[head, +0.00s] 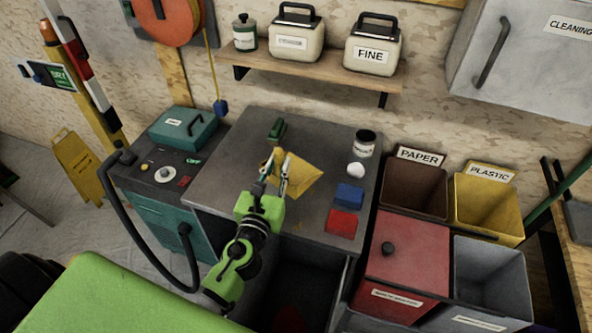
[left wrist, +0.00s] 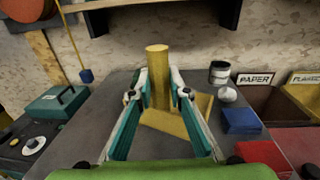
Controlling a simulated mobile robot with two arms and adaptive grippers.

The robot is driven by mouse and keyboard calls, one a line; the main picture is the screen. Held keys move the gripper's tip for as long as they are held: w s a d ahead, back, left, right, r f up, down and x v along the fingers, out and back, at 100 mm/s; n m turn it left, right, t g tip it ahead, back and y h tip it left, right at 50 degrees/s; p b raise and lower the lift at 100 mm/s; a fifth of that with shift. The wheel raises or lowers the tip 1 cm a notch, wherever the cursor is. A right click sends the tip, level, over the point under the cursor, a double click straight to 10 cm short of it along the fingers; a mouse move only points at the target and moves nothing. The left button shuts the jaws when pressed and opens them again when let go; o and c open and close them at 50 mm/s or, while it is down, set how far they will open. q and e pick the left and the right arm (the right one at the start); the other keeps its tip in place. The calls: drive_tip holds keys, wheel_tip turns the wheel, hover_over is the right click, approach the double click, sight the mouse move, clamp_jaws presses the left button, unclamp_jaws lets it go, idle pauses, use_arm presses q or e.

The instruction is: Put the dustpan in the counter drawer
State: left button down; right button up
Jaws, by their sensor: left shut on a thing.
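The yellow dustpan (head: 303,176) is over the grey counter top (head: 235,155). My left gripper (head: 275,182) is shut on its handle. In the left wrist view the handle of the dustpan (left wrist: 158,75) stands upright between the two fingers of the left gripper (left wrist: 159,95), with the flat pan behind and to the right. I cannot tell whether the pan touches the counter. The counter drawer (head: 345,290) is pulled out below the front edge, its dark inside partly hidden by my left arm. Something red lies low inside it. My right gripper is not in view.
On the counter are a green brush-like item (head: 277,130), a dark jar (head: 364,143), a white ball-like item (head: 356,170), a blue block (head: 349,195) and a red block (head: 341,222). Bins (head: 415,187) stand right. A teal machine with a hose (head: 165,220) stands left.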

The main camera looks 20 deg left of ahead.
sight(294, 173)
use_arm(q)
drive_tip(key=w, duration=0.1)
drive_tip(key=w+f, duration=0.1)
drive_tip(key=w, duration=0.1)
drive_tip(key=shift+d+f, duration=0.15)
drive_tip(key=shift+d, duration=0.05)
drive_tip(key=w+f+b, duration=0.2)
drive_tip(key=f, duration=0.1)
drive_tip(key=w+f+b, duration=0.1)
drive_tip(key=shift+w+d+f+b, duration=0.1)
drive_tip(key=shift+d+f+b, duration=0.1)
drive_tip(key=shift+d+b, duration=0.15)
drive_tip(key=shift+w+f, duration=0.35)
drive_tip(key=shift+f, duration=0.05)
drive_tip(key=f+b, duration=0.1)
drive_tip(key=f, duration=0.1)
drive_tip(key=f+b, duration=0.1)
drive_tip(key=b, duration=0.1)
drive_tip(key=shift+w+f, duration=0.35)
drive_tip(key=shift+r, duration=0.1)
drive_tip(key=shift+s, duration=0.1)
